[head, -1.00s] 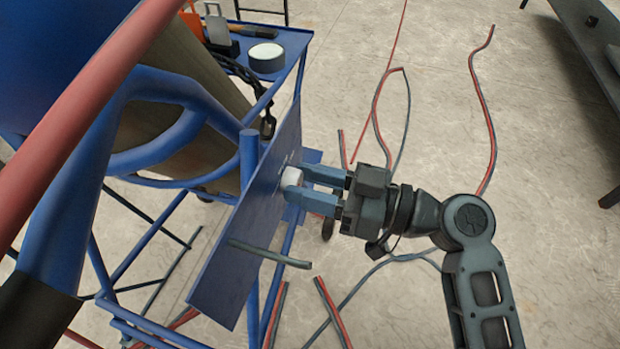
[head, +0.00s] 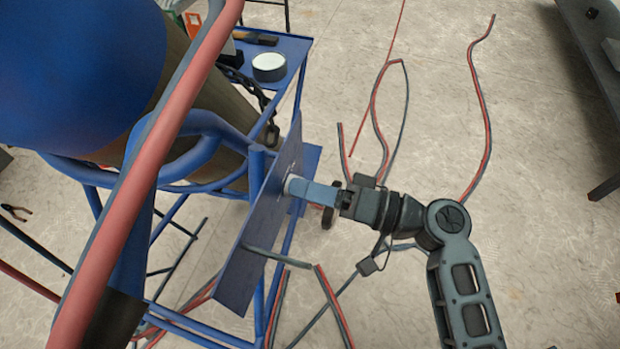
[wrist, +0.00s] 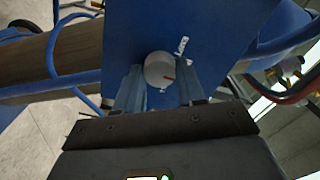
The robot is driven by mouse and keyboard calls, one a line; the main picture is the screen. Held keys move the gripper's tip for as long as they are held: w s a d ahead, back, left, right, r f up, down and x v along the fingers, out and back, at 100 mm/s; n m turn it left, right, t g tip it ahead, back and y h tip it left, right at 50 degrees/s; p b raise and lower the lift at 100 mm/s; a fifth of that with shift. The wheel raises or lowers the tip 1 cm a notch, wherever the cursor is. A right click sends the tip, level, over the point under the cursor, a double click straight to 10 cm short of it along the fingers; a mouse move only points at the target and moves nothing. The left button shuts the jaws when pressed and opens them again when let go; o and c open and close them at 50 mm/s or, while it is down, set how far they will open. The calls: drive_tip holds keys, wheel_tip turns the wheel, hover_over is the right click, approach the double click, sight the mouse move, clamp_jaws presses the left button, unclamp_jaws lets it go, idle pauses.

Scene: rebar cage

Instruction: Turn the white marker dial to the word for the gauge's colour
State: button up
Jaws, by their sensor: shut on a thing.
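In the head view the panel (head: 240,270) is seen nearly edge-on and the dial (head: 290,186) is mostly hidden behind the fingers. My gripper (wrist: 160,85) is shut on the dial, one finger on each side. In the head view my gripper (head: 305,190) reaches the panel from the right. A small white label shows beside the dial in the wrist view, but its writing is too small to read. I cannot make out the gauge's colour.
A blue cart tray (head: 290,50) behind the panel holds a round white-topped tin (head: 268,66) and a hammer. A thin rod (head: 276,256) sticks out from the panel below my gripper. The floor at right is mostly clear.

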drive_tip(key=m+p, duration=0.9)
drive_tip(key=m, duration=0.2)
drive_tip(key=shift+m, duration=0.3)
idle(0.4)
drive_tip(key=o, duration=1)
drive_tip(key=shift+o, duration=0.2)
drive_tip(key=shift+d, duration=0.1)
drive_tip(key=v, duration=0.7)
drive_tip(key=shift+s+d, duration=0.15)
drive_tip(key=shift+d, duration=0.15)
